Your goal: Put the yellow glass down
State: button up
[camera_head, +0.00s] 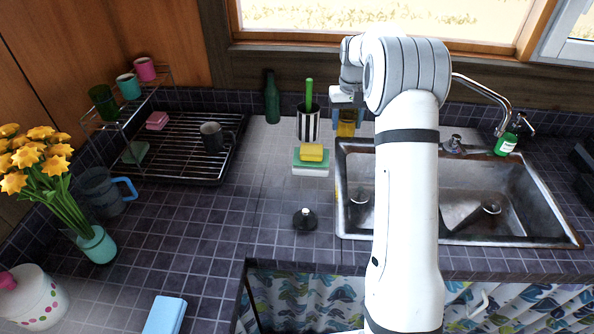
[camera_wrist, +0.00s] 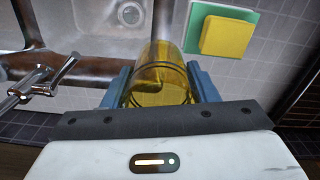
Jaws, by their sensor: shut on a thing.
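The yellow glass (camera_wrist: 160,75) is transparent and sits between the two blue fingers of my gripper (camera_wrist: 163,88) in the wrist view. The gripper is shut on it. In the head view the glass (camera_head: 347,124) shows below my gripper (camera_head: 347,112), near the back left corner of the sink. My arm hides part of the sink and the area right of the glass. I cannot tell whether the glass touches a surface.
The metal sink (camera_head: 352,222) lies below and right of the glass. A striped holder (camera_head: 308,126), sponges (camera_head: 311,154) and a green bottle (camera_head: 272,98) stand to the left. A dish rack (camera_head: 185,170) is further left.

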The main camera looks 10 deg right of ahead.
jog(key=shift+s+r, duration=0.1)
jog(key=shift+s, duration=0.05)
jog(key=s+a+f+m+b, duration=0.2)
jog(key=s+a+b, duration=0.3)
jog(key=s+a, duration=1.45)
jog(key=f, duration=0.2)
jog(key=a+f, duration=0.1)
jog(key=f, duration=0.3)
jog(key=shift+w+a+p, duration=0.25)
jog(key=shift+w+p, duration=0.1)
jog(key=shift+f, duration=1.95)
jog(key=shift+f, duration=0.15)
jog(key=o, duration=1)
jog(key=shift+o, duration=0.2)
